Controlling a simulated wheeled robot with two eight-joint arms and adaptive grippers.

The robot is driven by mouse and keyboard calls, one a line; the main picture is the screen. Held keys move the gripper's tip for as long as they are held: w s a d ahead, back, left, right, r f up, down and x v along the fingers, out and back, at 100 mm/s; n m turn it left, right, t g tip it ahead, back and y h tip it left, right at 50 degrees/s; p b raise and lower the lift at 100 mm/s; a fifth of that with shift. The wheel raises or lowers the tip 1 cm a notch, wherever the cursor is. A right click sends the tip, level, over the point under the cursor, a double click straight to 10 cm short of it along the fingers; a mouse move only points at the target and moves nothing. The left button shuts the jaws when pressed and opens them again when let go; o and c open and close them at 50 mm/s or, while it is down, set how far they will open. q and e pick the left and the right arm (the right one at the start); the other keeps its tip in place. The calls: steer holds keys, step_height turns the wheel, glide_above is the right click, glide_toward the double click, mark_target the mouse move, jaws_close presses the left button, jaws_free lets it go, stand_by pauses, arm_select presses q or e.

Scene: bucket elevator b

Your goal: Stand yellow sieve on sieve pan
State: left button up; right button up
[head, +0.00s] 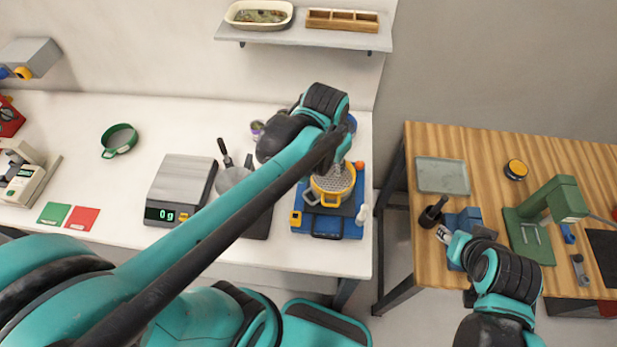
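The yellow sieve (331,198), a round yellow ring with a grey perforated mesh and a side handle, sits over the blue machine (330,225) on the white bench. A grey surface shows under it; I cannot tell whether this is the sieve pan, or whether the sieve rests on it or is held just above. My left gripper (346,166) is at the far side of the sieve, mostly hidden behind my forearm, so its fingers are unclear. My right gripper (444,234) is over the wooden table beside a small blue block, far from the sieve; its finger opening is unclear.
A scale (181,188) reading 0 g, a green ring-shaped sieve (119,140) and red and green cards stand on the left of the bench. A green press (540,215) and grey tray (442,176) are on the wooden table.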

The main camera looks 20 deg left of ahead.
arm_select(q)
steer(key=s+a+n+t, duration=0.3)
steer(key=s+a+t, duration=0.1)
steer(key=s, duration=0.4)
steer(key=shift+a+r, duration=0.15)
steer(key=shift+r, duration=0.1)
arm_select(e)
step_height(320, 180, down, 17)
steer(key=b, duration=1.7)
arm_select(q)
step_height(320, 180, down, 17)
steer(key=shift+r, duration=0.15)
arm_select(e)
steer(key=shift+r, duration=0.15)
steer(key=shift+c, duration=0.7)
